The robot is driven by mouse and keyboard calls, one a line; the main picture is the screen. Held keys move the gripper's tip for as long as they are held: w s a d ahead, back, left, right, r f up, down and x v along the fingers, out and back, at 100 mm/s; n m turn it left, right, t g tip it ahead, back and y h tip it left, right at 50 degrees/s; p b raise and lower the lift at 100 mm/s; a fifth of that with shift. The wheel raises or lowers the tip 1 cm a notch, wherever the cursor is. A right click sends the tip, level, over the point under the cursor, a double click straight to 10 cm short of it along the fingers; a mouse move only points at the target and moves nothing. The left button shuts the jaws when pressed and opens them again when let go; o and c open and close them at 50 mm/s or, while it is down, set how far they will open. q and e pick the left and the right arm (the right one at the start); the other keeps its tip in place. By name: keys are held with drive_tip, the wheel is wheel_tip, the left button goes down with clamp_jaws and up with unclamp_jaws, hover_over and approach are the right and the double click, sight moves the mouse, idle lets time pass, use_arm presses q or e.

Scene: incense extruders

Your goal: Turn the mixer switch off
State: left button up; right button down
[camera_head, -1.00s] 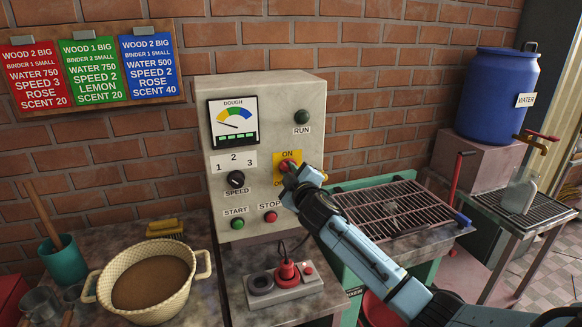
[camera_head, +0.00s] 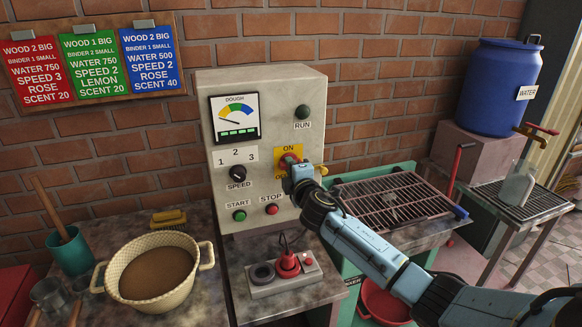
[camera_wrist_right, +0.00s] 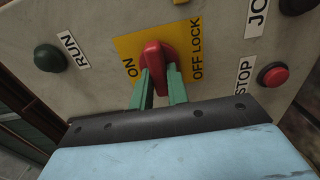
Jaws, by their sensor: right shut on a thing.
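The mixer switch is a red rotary handle (camera_wrist_right: 156,62) on a yellow plate (camera_wrist_right: 190,38) marked ON and OFF LOCK. It sits on the front of the grey control box (camera_head: 265,95). In the head view the red switch (camera_head: 288,161) shows just above my gripper, which covers part of the plate. My right gripper (camera_wrist_right: 160,85) is shut on the red handle with its green fingers on either side. It also shows in the head view (camera_head: 292,172). The handle's exact setting is hard to tell. My left gripper is not in view.
The box also carries a dark RUN lamp (camera_head: 303,113), a SPEED knob (camera_head: 237,173), a green START button (camera_head: 239,216) and a red STOP button (camera_head: 272,209) close to my gripper. A metal grate (camera_head: 390,202) lies right. A basket (camera_head: 195,285) stands left.

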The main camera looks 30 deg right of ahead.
idle(0.4)
drive_tip(key=c, duration=1.4)
unclamp_jaws()
drive_tip(key=shift+o, duration=0.2)
drive_tip(key=shift+s, duration=0.15)
drive_tip(key=v, duration=1.3)
drive_tip(key=shift+a, duration=0.1)
